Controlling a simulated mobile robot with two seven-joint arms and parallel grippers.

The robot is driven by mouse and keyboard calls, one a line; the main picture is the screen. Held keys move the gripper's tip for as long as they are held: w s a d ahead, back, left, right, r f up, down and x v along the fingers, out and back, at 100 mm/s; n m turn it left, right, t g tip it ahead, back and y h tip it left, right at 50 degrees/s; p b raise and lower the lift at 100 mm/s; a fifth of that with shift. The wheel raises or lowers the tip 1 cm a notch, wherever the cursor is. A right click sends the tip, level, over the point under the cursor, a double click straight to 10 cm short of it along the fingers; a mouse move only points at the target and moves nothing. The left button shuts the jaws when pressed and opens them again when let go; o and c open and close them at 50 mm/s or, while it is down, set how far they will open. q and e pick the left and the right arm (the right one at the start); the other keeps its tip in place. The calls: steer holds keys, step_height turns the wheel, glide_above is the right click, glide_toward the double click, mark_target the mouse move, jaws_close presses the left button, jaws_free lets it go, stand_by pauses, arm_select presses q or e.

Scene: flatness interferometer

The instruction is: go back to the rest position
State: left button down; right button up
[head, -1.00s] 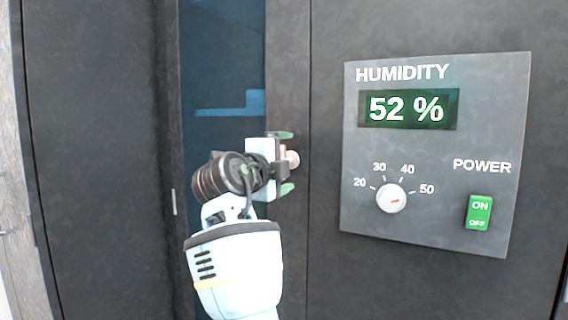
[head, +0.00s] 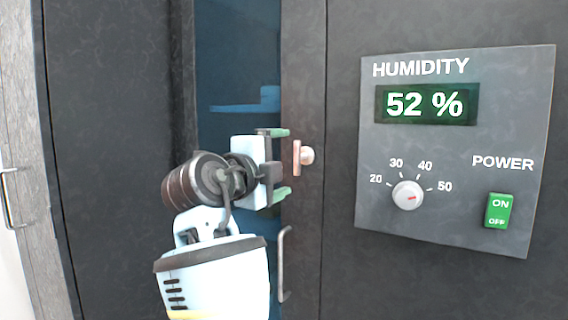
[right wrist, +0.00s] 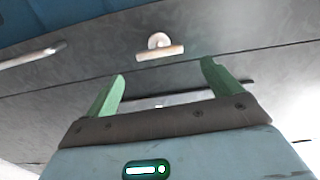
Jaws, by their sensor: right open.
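My right gripper (head: 280,162) is open and empty in the head view, its green-tipped fingers pointing right. A small pale knob with a copper-coloured crosspiece (head: 303,157) sits on the dark cabinet front just beyond the fingertips, with a gap between. In the right wrist view the open green fingers (right wrist: 160,88) stand on either side, and the knob (right wrist: 159,48) is ahead of them, apart from both. My left gripper is not in view.
A grey panel (head: 372,150) reads humidity 52 %, with a white dial (head: 408,195) and a green power switch (head: 499,211). A blue window (head: 237,60) is behind my gripper. A metal bar handle (head: 284,265) is below the knob. Another handle (head: 10,198) is at far left.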

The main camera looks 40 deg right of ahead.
stand_by(0.4)
